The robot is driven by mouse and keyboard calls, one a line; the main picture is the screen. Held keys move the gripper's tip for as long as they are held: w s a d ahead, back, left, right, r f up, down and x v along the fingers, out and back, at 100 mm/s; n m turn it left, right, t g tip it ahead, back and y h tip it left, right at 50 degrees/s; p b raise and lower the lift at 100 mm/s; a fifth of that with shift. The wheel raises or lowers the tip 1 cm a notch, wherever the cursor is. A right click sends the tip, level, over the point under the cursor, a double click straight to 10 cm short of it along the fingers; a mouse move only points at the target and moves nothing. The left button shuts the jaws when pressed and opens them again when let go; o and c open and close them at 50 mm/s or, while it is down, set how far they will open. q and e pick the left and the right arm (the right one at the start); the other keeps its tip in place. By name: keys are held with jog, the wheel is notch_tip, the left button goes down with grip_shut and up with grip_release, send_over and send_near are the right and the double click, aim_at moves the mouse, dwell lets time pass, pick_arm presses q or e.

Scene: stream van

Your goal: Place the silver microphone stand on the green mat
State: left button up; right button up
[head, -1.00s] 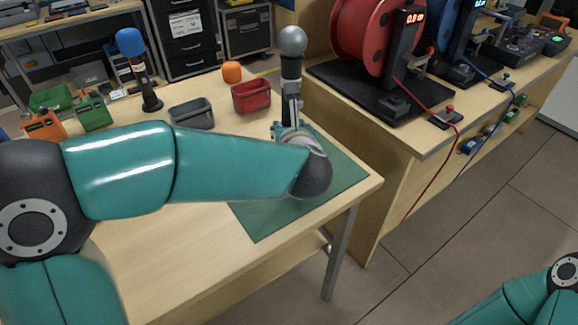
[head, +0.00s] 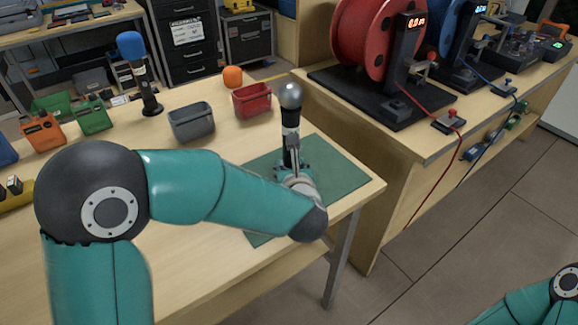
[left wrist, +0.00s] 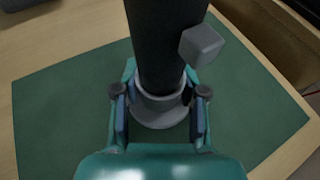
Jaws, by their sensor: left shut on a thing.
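The silver microphone stand (head: 290,96) has a silver ball on top and a dark shaft; it is upright over the green mat (head: 345,178). My left gripper (head: 293,168) is shut on its lower part. In the left wrist view the dark shaft (left wrist: 165,45) with a grey collar sits between the fingers of my left gripper (left wrist: 160,103), with the green mat (left wrist: 60,115) below. My right gripper is out of view.
A blue-topped microphone stand (head: 138,72), a grey bin (head: 191,124), a red bin (head: 252,100) and an orange ball (head: 232,77) stand farther back on the table. A bench with a red cable reel (head: 362,42) is at right.

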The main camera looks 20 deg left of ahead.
pick_arm(q)
jog(key=o, duration=1.2)
jog(key=v, duration=1.1)
jog(key=shift+w+r, duration=0.1)
jog(key=shift+s+d+r, duration=0.2)
jog(key=shift+s, duration=0.35)
